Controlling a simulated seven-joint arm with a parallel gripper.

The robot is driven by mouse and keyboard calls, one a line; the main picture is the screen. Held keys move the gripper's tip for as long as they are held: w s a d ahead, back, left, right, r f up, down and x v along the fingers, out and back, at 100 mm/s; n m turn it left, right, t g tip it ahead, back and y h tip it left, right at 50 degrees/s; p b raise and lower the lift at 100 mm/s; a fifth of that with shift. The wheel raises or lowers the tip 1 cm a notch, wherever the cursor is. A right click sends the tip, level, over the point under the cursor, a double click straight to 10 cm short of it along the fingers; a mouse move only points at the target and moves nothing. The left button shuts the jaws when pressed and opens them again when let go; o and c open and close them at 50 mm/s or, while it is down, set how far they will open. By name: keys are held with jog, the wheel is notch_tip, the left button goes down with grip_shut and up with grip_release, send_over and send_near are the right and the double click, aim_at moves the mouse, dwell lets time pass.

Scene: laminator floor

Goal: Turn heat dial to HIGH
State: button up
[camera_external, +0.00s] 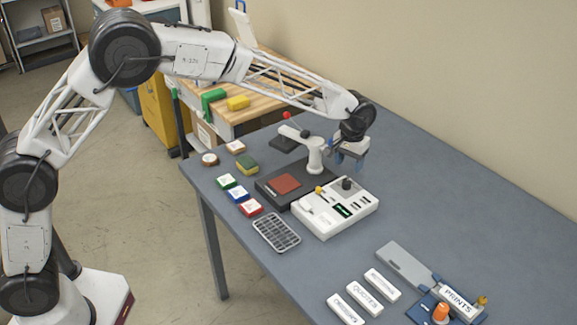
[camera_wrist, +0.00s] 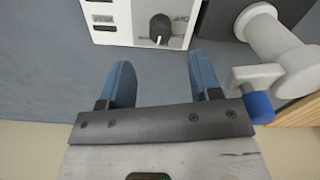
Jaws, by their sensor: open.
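The heat dial appears to be the black round knob (camera_external: 346,184) on the white control box (camera_external: 318,222). The dial also shows at the top of the wrist view (camera_wrist: 160,27), with a pale pointer mark toward the picture's bottom. Small print lies beside it, too blurred to read. My gripper (camera_external: 350,164) is above and just behind the box in the external view. In the wrist view its two blue fingers (camera_wrist: 159,63) are apart with nothing between them. The dial lies beyond the fingertips, roughly centred between them, and not touched.
A white post with an arm (camera_external: 316,155) stands on a black base left of my gripper, close to the right finger in the wrist view (camera_wrist: 272,45). A yellow knob (camera_external: 319,190) and green display (camera_external: 343,210) are on the box. Blue table (camera_external: 420,205) is clear to the right.

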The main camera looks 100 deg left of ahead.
aim_at(347, 180)
jog(key=shift+f, duration=0.15)
jog(key=shift+f, duration=3.75)
jog(key=shift+c, duration=0.3)
jog(key=c, duration=0.9)
jog(key=shift+m, duration=3.1)
